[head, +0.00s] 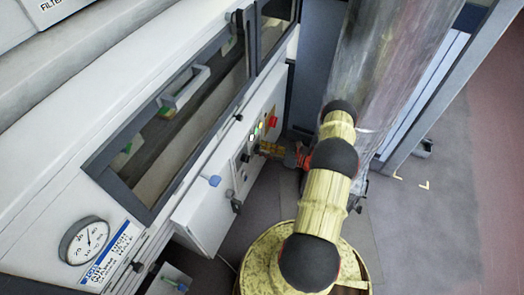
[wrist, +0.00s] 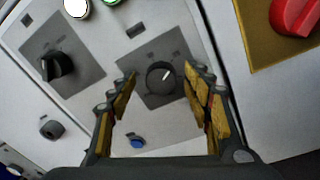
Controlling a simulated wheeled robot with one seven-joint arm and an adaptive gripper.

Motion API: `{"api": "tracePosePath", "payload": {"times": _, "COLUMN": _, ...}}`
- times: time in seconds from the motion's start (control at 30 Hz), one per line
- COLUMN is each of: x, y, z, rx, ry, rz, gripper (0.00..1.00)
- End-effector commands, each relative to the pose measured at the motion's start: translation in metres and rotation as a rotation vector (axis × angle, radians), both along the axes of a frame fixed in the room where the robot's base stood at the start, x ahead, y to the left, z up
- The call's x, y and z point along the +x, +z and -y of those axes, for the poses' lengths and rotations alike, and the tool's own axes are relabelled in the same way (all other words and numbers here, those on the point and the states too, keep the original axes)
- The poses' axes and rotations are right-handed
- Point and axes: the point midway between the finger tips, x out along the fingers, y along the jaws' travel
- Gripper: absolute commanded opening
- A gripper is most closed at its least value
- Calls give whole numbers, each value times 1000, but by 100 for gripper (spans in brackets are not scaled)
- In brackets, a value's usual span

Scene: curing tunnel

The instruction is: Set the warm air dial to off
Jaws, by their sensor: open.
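A round black dial (wrist: 160,77) with a white pointer mark sits on a dark grey square plate in the wrist view. Its mark points up and to the right; the small print around it is too blurred to read, so I cannot confirm it is the warm air dial. My gripper (wrist: 161,88) is open, with one finger on each side of the dial and nothing held. I cannot tell whether the fingers touch it. In the head view my gripper (head: 266,149) is at the front of the control panel (head: 207,213), and the dial is hard to make out there.
A black switch knob (wrist: 58,66) is on another plate to the left. A blue button (wrist: 137,142) is below the dial. A red knob (wrist: 296,14) on a yellow plate is at upper right. A gauge (head: 84,241) is on the machine's near end.

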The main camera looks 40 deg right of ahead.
Motion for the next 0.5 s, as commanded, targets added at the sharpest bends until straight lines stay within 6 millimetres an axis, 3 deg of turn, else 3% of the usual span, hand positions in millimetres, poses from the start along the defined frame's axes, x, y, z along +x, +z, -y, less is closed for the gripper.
{"api": "tracePosePath", "payload": {"times": 0.33, "x": 4, "y": 0, "z": -2, "rx": -1, "ry": 0, "rz": 0, "gripper": 50}}
{"api": "tracePosePath", "payload": {"times": 0.5, "x": 4, "y": 0, "z": -2, "rx": -1, "ry": 0, "rz": 0, "gripper": 40}}
